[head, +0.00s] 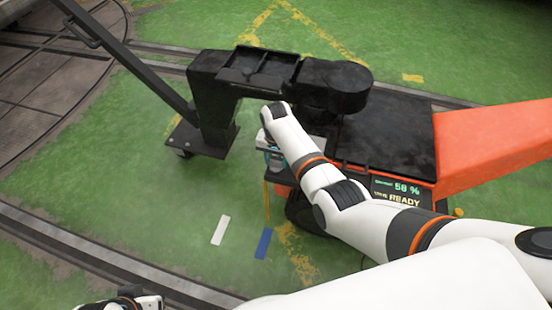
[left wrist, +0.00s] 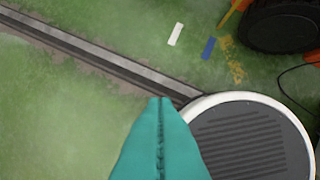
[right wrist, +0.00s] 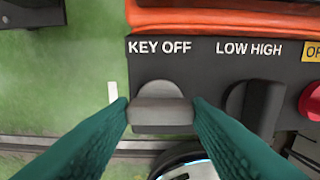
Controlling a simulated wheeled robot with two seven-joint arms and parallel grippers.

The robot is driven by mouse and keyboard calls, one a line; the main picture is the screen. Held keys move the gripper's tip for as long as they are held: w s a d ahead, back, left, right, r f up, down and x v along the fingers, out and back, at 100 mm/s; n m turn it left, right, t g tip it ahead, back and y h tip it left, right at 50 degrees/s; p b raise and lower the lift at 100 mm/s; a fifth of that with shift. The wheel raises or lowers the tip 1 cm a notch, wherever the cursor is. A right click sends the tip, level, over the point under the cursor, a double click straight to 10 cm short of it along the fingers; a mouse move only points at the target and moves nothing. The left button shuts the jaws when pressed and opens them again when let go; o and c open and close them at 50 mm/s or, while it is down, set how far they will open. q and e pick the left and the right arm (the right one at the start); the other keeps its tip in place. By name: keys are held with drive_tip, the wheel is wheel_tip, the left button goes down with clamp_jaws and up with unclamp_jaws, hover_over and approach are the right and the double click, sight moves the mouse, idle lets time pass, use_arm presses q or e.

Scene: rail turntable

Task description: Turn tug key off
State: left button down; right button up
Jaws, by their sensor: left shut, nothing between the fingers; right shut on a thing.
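The tug key (right wrist: 160,108) is a grey knob under the words "KEY OFF" on the tug's black panel (right wrist: 205,72). Its bar lies level across the picture in the right wrist view. My right gripper (right wrist: 161,116) is shut on it, one teal fingertip at each end of the bar. In the head view my right arm hides the key. The orange and black tug (head: 490,140) has a display (head: 397,191) reading 58 % and READY. My left gripper (left wrist: 161,99) is shut and empty, its teal fingers together over the floor, away from the tug.
A black tow frame (head: 215,110) stands behind my right arm. Floor rails (head: 110,262) cross the green floor, which is open at left.

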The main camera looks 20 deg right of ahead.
use_arm(q)
drive_tip(key=shift+r, duration=0.15)
use_arm(e)
drive_tip(key=shift+r+n+p, duration=0.2)
drive_tip(key=shift+n+p, duration=0.85)
drive_tip(key=shift+n, duration=0.25)
drive_tip(key=n+p, duration=0.2)
drive_tip(key=n, duration=0.3)
drive_tip(key=shift+f, duration=0.15)
drive_tip(key=shift+n, duration=0.6)
drive_tip(key=n, duration=0.2)
drive_tip(key=shift+n+p, duration=0.3)
drive_tip(key=shift+n, duration=1)
drive_tip(key=n, duration=0.3)
use_arm(q)
drive_tip(key=s+x, duration=0.1)
drive_tip(key=x, duration=0.9)
drive_tip(key=shift+s+f+g, duration=0.25)
drive_tip(key=shift+f+g, duration=0.15)
drive_tip(key=shift+f, duration=0.25)
use_arm(e)
drive_tip(key=shift+n, duration=0.7)
use_arm(q)
drive_tip(key=shift+w+d, duration=0.1)
